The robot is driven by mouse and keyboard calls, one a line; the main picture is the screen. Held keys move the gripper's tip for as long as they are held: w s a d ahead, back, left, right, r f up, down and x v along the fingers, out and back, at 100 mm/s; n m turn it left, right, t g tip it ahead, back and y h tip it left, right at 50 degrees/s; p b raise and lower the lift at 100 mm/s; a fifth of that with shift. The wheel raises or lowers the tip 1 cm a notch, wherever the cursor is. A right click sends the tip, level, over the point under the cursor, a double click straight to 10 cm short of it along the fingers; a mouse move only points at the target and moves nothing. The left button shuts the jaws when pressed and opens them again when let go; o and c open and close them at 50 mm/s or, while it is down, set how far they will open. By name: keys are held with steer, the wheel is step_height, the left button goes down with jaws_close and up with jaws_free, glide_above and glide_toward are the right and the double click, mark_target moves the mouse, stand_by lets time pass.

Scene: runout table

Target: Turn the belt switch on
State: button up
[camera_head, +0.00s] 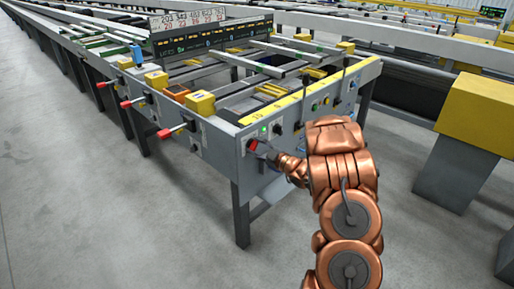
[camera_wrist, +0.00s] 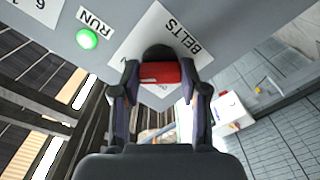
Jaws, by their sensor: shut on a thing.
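The belt switch is a black knob with a red handle (camera_wrist: 160,72), mounted on a white plate marked BELTS (camera_wrist: 196,42) in the wrist view. My gripper (camera_wrist: 158,85) has one finger at each end of the red handle and is shut on it. The handle lies level across the wrist picture, while the plate is tilted. In the head view, my gripper (camera_head: 267,150) reaches the end panel of the table at the switch (camera_head: 252,145), which it partly covers. The plate's position marks are mostly hidden by the handle and fingers.
A green lamp marked RUN (camera_wrist: 87,39) glows beside the plate. The grey runout table (camera_head: 222,155) has red-tipped levers (camera_head: 171,131) on its left side and more buttons (camera_head: 315,106) to the right. A yellow-topped block (camera_head: 478,112) stands at right. The floor at left is clear.

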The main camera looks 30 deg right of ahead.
steer(key=o, duration=1.1)
steer(key=shift+o, duration=0.2)
steer(key=shift+s, duration=0.1)
steer(key=v, duration=1.2)
